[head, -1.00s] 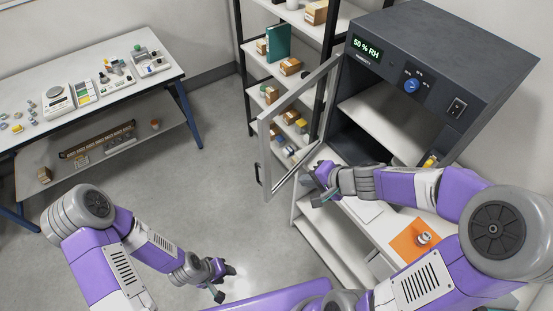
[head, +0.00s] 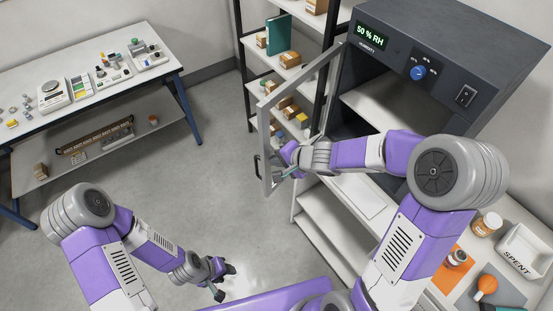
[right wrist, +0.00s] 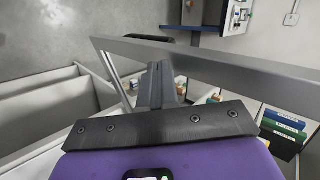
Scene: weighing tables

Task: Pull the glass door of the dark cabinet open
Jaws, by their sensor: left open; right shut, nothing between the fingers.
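The dark cabinet (head: 440,45) stands at the right, its glass door (head: 300,90) swung out to the left, well open. The door's grey frame has a dark handle (head: 257,166) on its outer edge. My right gripper (head: 284,162) is shut and empty, on the cabinet side of the door, close to the frame's lower outer part. In the right wrist view, the door frame (right wrist: 225,62) crosses just beyond the shut fingers (right wrist: 157,80); I cannot tell whether they touch it. My left gripper (head: 222,283) is open and empty, low over the floor, away from the door.
An open shelf rack (head: 270,72) with boxes stands behind the door. A bench below the cabinet holds an orange mat (head: 440,262), a jar (head: 486,224) and a white "SPENT" tray (head: 520,242). A table (head: 165,72) stands far left. The floor between is clear.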

